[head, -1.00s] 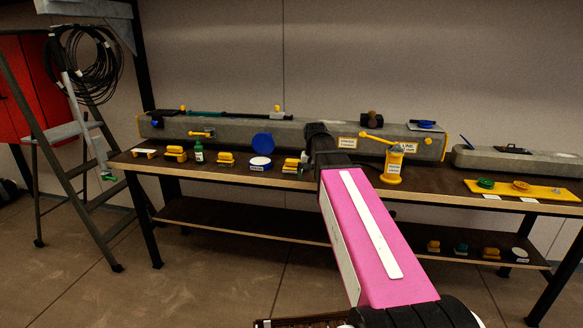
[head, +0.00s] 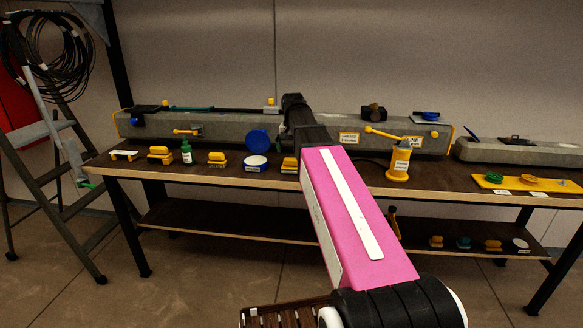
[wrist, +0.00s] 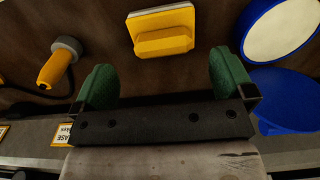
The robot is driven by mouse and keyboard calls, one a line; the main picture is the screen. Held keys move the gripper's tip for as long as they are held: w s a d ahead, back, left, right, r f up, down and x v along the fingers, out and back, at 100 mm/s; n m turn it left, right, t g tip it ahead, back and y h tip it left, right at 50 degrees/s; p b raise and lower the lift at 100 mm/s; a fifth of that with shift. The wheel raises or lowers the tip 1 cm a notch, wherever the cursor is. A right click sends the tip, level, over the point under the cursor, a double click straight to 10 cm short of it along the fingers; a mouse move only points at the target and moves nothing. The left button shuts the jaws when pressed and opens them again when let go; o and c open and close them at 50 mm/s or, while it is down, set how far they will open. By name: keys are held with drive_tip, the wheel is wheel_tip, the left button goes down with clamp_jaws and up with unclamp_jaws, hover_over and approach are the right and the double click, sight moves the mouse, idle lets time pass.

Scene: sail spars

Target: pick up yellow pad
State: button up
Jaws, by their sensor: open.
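A yellow pad (wrist: 163,38) with a raised grip and a pale layer under it lies on the brown bench top in the wrist view. It lies ahead of my gripper (wrist: 164,78), roughly centred between its two green fingertips. The fingers are apart with nothing between them, and the pad is beyond their tips. In the head view, a yellow pad (head: 289,165) shows beside my pink arm, which partly covers that area. My gripper's fingers cannot be made out there.
A blue round tin (head: 255,163) and its blue lid (head: 258,140) are left of the pad. More yellow blocks (head: 217,159) and a green bottle (head: 186,151) stand further left. A yellow-handled tool (wrist: 58,67) lies nearby. A long grey spar (head: 230,127) runs behind.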

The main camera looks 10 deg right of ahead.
sight(292, 158)
drive_tip(key=shift+w+f, duration=0.15)
drive_tip(key=shift+f, duration=1.55)
drive_tip(key=shift+w+f, duration=0.15)
drive_tip(key=shift+f, duration=1.5)
drive_tip(key=c, duration=0.6)
